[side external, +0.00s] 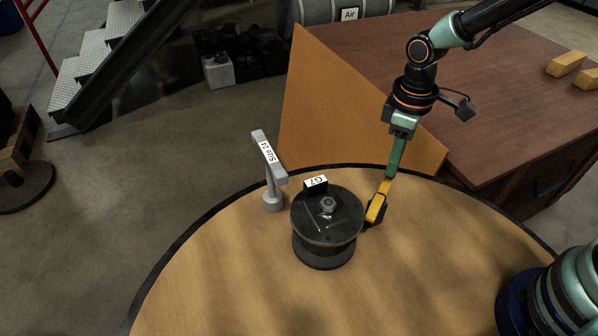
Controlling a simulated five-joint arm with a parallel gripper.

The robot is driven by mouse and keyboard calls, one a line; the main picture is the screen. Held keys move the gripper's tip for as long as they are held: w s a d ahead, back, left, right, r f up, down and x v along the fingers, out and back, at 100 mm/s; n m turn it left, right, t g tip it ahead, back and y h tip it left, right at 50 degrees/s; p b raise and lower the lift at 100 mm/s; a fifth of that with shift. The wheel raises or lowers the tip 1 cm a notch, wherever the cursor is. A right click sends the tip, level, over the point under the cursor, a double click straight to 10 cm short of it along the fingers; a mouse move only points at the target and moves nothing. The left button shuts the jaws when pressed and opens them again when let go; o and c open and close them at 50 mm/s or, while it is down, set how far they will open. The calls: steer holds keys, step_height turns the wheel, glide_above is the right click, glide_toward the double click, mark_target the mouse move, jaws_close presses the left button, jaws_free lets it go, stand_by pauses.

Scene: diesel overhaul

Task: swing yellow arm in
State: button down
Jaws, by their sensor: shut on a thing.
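The yellow arm (377,205) is a short yellow bar at the right side of a dark round drum (325,252). It stands tilted, its upper end leaning right, with a dark piece around its lower end. My gripper (390,176) comes down from the upper right. Its green fingers are shut on the upper end of the yellow arm. The drum has a flat dark top with a hex nut in the middle and a small block labelled G7 (316,182) at its back edge. I cannot tell how the yellow arm joins the drum.
A grey post with a "Size 24" sign (267,150) stands left of the drum on the round wooden table (230,280). An orange-brown panel (330,110) and a wooden bench (490,130) with yellow blocks (566,64) are behind. The table front is clear.

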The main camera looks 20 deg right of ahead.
steer(key=shift+s+d+m, duration=0.2)
steer(key=shift+s+m, duration=0.4)
steer(key=shift+m, duration=0.65)
steer(key=shift+s+d+m, duration=0.25)
steer(key=shift+s+m, duration=0.4)
steer(key=shift+m, duration=0.55)
steer(key=shift+s+d+m, duration=0.2)
steer(key=shift+s+m, duration=0.4)
steer(key=shift+m, duration=0.65)
steer(key=c, duration=0.7)
jaws_free()
steer(key=shift+s, duration=0.1)
steer(key=shift+r, duration=0.1)
step_height(320, 180, up, 12)
steer(key=d+r+t, duration=0.1)
steer(key=d+t, duration=0.1)
steer(key=d, duration=0.1)
steer(key=s+d+r+t, duration=0.1)
steer(key=d, duration=0.1)
steer(key=s+d+r+t, duration=0.1)
steer(key=d+r+t, duration=0.1)
steer(key=d, duration=0.1)
steer(key=shift+s+d+t, duration=0.2)
steer(key=shift+d+t, duration=0.1)
steer(key=shift+d, duration=0.05)
